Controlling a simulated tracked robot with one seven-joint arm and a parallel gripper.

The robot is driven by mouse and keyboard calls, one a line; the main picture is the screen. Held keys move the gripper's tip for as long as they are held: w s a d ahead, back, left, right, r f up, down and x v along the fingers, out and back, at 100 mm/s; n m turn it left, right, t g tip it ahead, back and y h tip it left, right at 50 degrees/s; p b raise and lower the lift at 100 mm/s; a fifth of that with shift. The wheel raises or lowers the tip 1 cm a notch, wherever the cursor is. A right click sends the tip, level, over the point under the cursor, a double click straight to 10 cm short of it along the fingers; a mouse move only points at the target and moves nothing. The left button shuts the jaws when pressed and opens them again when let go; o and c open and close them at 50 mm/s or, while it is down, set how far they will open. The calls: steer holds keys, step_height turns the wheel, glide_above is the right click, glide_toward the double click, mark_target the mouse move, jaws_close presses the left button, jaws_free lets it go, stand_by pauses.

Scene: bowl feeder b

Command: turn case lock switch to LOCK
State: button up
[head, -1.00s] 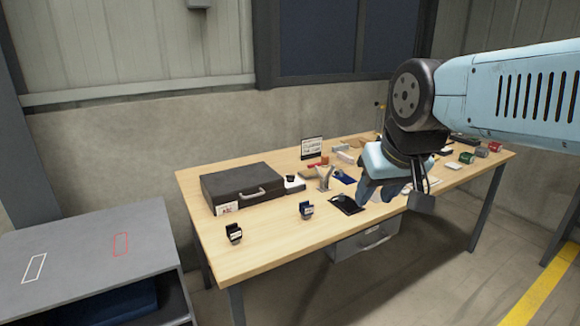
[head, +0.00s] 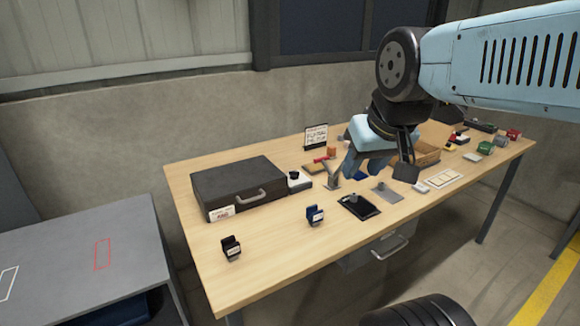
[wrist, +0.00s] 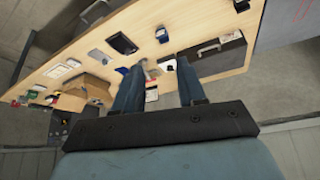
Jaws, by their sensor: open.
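A black case (head: 238,187) with a grey handle lies closed on the wooden table at the left. The case also shows in the wrist view (wrist: 220,58), to the right of the fingers. My gripper (head: 362,168) is open and empty, above the table and to the right of the switch box. In the wrist view its two blue fingers (wrist: 160,66) stand apart with nothing between them.
A sign (head: 316,136) stands behind the switch box, and a Y-shaped grey stand (head: 332,178) is just right of it. Black (head: 231,248) and blue (head: 315,215) holders and a black pad (head: 358,206) lie along the front. A grey cabinet (head: 70,255) stands at left.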

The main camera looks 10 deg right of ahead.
steer(key=shift+w, duration=0.1)
steer(key=w+r+n+g, duration=0.1)
steer(key=w+r+n, duration=0.25)
steer(key=w, duration=0.75)
steer(key=n+g, duration=0.5)
steer(key=n, duration=0.4)
glide_above(294, 174)
step_height(294, 174, down, 18)
steer(key=f, duration=1.3)
steer(key=shift+w+d+f, duration=0.1)
steer(key=shift+w+d, duration=0.2)
steer(key=shift+d, duration=0.1)
jaws_close()
